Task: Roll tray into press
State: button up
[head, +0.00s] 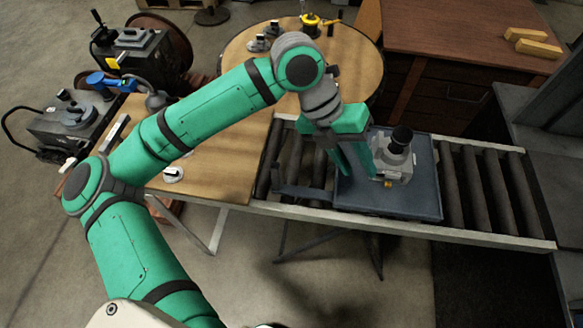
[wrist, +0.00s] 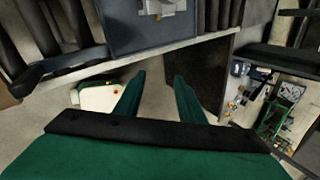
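A blue-grey tray (head: 410,205) lies on the roller conveyor (head: 480,190), with a dark handle (head: 303,193) reaching out from its left side. A grey metal part with a black knob (head: 395,158) stands upright on the tray. The tray (wrist: 125,35) and handle (wrist: 45,70) also show in the wrist view. My gripper (head: 357,172) points down over the tray's left part in the head view, beside the metal part. In the wrist view my gripper (wrist: 159,78) has its fingers apart with nothing between them. Whether it touches the tray is unclear.
A grey machine (head: 545,105), possibly the press, stands at the conveyor's right end. Bare rollers lie on both sides of the tray. A wooden table (head: 215,170) adjoins the conveyor at left. A round table (head: 350,60) and wooden cabinet (head: 450,40) stand behind.

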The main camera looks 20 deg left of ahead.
aim_at(275, 165)
jog(key=a+n+y, duration=0.1)
jog(key=a+y, duration=0.1)
jog(key=a, duration=0.4)
jog(key=s+a+n+y, duration=0.1)
jog(key=a+y, duration=0.1)
jog(key=a, duration=0.4)
jog(key=s+a+f+n+y, duration=0.1)
jog(key=a+y, duration=0.1)
jog(key=a, duration=0.4)
jog(key=shift+g, duration=0.3)
jog(key=shift+f, duration=0.2)
notch_tip(275, 165, down, 10)
jog(key=shift+f, duration=0.2)
grip_shut()
